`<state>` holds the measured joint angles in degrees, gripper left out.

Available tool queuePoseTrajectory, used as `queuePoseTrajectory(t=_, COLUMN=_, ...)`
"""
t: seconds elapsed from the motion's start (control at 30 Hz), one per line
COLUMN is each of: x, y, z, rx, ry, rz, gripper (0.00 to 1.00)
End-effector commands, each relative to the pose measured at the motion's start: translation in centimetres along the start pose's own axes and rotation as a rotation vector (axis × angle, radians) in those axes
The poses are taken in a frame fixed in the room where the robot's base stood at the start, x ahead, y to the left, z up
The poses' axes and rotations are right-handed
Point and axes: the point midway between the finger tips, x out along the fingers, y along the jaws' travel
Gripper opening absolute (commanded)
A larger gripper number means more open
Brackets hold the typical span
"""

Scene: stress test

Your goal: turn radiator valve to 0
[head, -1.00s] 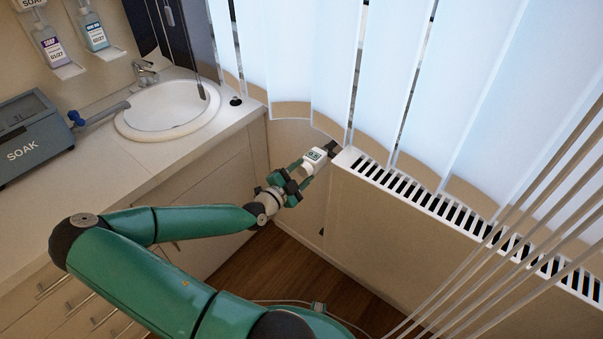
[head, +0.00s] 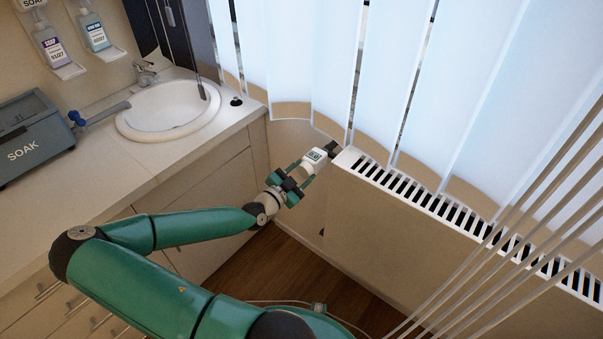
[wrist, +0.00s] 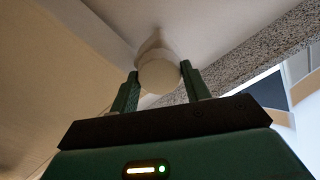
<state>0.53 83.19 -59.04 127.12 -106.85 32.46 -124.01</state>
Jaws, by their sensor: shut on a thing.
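The white radiator valve (head: 314,157) sits at the left end of the radiator (head: 400,235), joined by a dark fitting. A small display shows on its top, and its reading is too small to tell. My gripper (head: 297,180) reaches it from the lower left and is shut on it. In the wrist view the round pale valve head (wrist: 159,75) lies between the two green fingers of my gripper (wrist: 158,82), one on each side. The valve's far side is hidden there.
Vertical blinds (head: 390,80) hang just behind the radiator. A counter with a sink (head: 170,108) and a grey SOAK box (head: 35,137) stands at the left. Thin cords (head: 500,240) cross the lower right. A cable lies on the wooden floor (head: 270,270).

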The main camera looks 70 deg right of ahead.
Motion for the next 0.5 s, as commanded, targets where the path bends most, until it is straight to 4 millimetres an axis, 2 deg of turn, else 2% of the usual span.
queuePoseTrajectory(t=0.1, x=-0.03, y=0.16, z=0.04, rx=-0.004, ry=-0.001, rz=0.003, gripper=0.24)
queuePoseTrajectory(t=0.13, x=-0.03, y=0.16, z=0.04, rx=-0.004, ry=-0.001, rz=0.003, gripper=0.53)
queuePoseTrajectory(t=0.2, x=-0.02, y=0.14, z=0.03, rx=-0.003, ry=-0.001, rz=0.002, gripper=0.66)
queuePoseTrajectory(t=0.5, x=-0.06, y=0.04, z=0.01, rx=-0.001, ry=-0.001, rz=0.001, gripper=0.68)
